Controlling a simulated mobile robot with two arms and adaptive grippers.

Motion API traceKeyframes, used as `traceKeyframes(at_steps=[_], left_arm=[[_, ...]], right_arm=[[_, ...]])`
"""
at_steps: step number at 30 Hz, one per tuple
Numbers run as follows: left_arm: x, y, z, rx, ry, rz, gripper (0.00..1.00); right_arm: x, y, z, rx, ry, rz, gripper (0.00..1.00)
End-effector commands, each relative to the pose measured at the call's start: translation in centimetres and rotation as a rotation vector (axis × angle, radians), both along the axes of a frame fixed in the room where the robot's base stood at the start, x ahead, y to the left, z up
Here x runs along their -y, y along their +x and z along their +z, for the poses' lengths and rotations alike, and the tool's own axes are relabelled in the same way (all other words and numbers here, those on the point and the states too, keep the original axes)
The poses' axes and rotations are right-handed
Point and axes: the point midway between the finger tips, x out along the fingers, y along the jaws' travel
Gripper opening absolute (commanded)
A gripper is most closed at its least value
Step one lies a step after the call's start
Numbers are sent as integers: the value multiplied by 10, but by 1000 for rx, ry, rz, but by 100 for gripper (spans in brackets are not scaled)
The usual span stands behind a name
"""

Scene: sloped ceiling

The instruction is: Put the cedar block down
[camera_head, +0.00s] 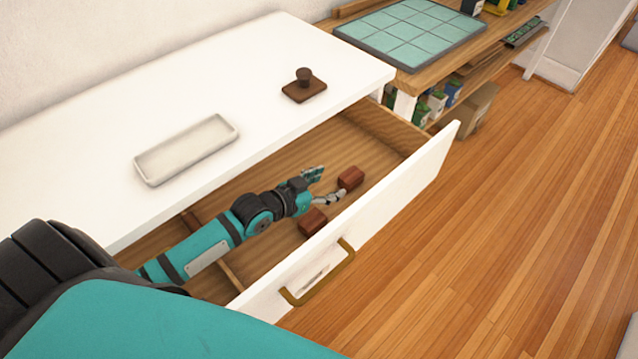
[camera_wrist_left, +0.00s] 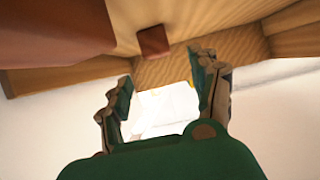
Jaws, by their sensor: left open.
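Two reddish-brown blocks lie in the open drawer (camera_head: 395,195), and I cannot tell from looks which one is the cedar block. One block (camera_head: 351,177) lies just beyond my left gripper's fingertips. The other block (camera_head: 312,222) lies beside the gripper, nearer the drawer front. My left gripper (camera_head: 331,185) is inside the drawer, open, with nothing between its fingers. In the left wrist view the open fingers (camera_wrist_left: 162,72) point toward the small far block (camera_wrist_left: 153,41). A large reddish-brown surface (camera_wrist_left: 55,30) fills the upper left there. My right gripper is not in view.
A white tray (camera_head: 187,150) and a dark brown piece with a knob (camera_head: 304,87) stand on the white top (camera_head: 255,65). The drawer front has a brass handle (camera_head: 318,275). A wooden shelf unit (camera_head: 440,75) stands at the back right.

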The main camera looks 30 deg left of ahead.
Motion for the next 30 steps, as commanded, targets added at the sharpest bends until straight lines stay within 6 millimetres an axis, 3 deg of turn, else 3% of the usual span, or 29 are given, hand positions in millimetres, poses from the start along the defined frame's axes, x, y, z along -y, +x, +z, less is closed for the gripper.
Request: traceKeyframes(at_steps=[7, 30], left_arm=[[-8, -20, 10, 2, 1, 1, 63], [-8, -21, 11, 4, -1, 1, 63]], right_arm=[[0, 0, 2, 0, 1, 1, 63], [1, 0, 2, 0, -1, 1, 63]])
